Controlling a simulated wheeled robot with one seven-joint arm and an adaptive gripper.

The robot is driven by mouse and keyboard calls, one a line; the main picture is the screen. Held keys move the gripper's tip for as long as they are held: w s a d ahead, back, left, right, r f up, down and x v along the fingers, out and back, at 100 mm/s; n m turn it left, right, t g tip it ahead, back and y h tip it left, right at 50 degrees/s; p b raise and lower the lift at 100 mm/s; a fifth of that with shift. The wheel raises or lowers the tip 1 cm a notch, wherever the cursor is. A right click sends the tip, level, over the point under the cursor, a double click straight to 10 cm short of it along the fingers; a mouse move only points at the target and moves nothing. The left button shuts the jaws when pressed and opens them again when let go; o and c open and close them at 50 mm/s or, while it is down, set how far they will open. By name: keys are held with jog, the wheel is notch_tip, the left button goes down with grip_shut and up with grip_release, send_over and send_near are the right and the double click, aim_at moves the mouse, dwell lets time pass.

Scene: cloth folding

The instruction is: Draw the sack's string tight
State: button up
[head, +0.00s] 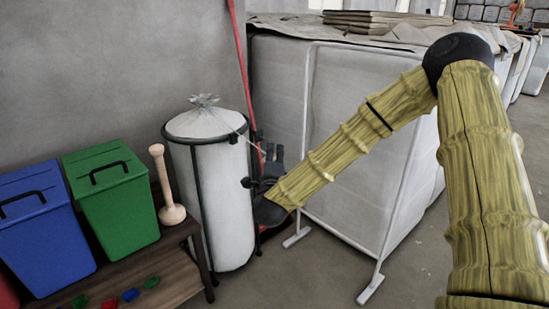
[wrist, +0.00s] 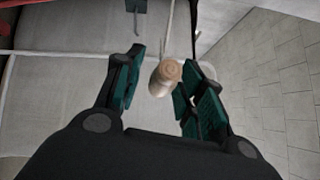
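The white sack (head: 223,190) stands upright in a black frame, its top gathered into a crinkled tuft (head: 204,100). A thin pale string (head: 252,146) runs from near the tuft down to my gripper (head: 268,160), right of the sack. In the wrist view a tan, rounded wooden piece (wrist: 165,77) lies between the fingers of my gripper (wrist: 157,88), with a pale line above it; it looks like the string's end piece. The fingers are apart, with a gap on the left. The piece appears close to the right finger; I cannot tell whether they touch.
A low dark wooden bench (head: 175,270) at the left holds a green bin (head: 115,205), a blue bin (head: 45,235) and a wooden plunger (head: 165,185). A red pole (head: 240,60) rises behind the sack.

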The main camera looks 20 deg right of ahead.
jog(key=v, duration=1.2)
jog(key=shift+r, duration=0.1)
dwell(0.4)
jog(key=s+a+f+n+g+y, duration=0.25)
jog(key=f+n, duration=0.25)
jog(key=f, duration=0.5)
jog(key=s+a+f+n+g+y, duration=0.2)
jog(key=s+a+f+n+y, duration=0.15)
jog(key=f, duration=0.65)
jog(key=s+a+f+n+g+y, duration=0.2)
jog(key=s+a+f+n, duration=0.15)
jog(key=f+n, duration=0.45)
jog(key=s+d+f+n+g, duration=0.1)
jog(key=s+f+n+g, duration=0.25)
jog(key=s+f, duration=0.45)
jog(key=s+d+f+n+g, duration=0.15)
jog(key=s+f+g, duration=0.3)
jog(key=s, duration=0.65)
jog(key=s+d+f+n+g, duration=0.1)
jog(key=s+f+n+g, duration=0.25)
jog(key=s+f, duration=0.45)
notch_tip(320, 180, up, 31)
jog(key=s+p, duration=0.1)
jog(key=p, duration=2.8)
jog(key=shift+s+t+y, duration=0.4)
